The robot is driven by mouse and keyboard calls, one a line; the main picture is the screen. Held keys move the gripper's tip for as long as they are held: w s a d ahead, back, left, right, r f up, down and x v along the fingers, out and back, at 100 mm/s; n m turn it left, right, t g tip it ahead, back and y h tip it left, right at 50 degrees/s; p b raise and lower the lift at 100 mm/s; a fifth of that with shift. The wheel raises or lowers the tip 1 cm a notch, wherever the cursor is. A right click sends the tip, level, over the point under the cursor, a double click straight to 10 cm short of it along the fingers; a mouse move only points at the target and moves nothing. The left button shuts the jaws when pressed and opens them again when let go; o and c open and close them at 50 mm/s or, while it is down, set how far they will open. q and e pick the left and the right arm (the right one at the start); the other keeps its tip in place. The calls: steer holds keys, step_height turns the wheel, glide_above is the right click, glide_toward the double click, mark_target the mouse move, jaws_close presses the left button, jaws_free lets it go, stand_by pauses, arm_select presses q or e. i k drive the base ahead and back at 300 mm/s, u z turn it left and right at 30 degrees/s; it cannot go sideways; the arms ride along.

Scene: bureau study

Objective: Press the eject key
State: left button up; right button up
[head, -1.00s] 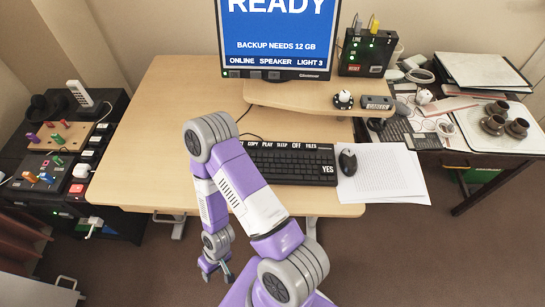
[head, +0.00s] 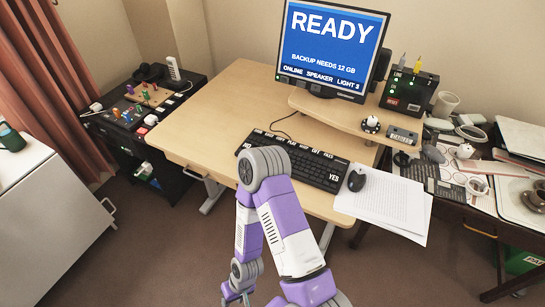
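The black keyboard (head: 296,158) lies on the wooden desk, with large white labels along its back row and YES at its right end. I cannot read an eject label on any key; part of the keyboard is hidden behind my arm. The monitor (head: 333,50) behind it reads READY, BACKUP NEEDS 12 GB, and ONLINE SPEAKER LIGHT 3. My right gripper (head: 237,298) hangs low at the bottom edge, in front of the desk and well below the keyboard. Its fingers look apart and empty, partly cut off by the frame. My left gripper is not in view.
A mouse (head: 356,180) and papers (head: 385,205) lie right of the keyboard. A black box with green lights (head: 408,93) stands on the riser (head: 345,116). A cluttered side table is at right, a dark cabinet with coloured levers (head: 141,108) at left, and a white cabinet (head: 45,215) nearer.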

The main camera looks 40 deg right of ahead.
mark_target(268, 135)
steer(key=u, duration=0.55)
steer(key=i, duration=0.75)
steer(key=z, duration=2.85)
steer(key=i, duration=0.5)
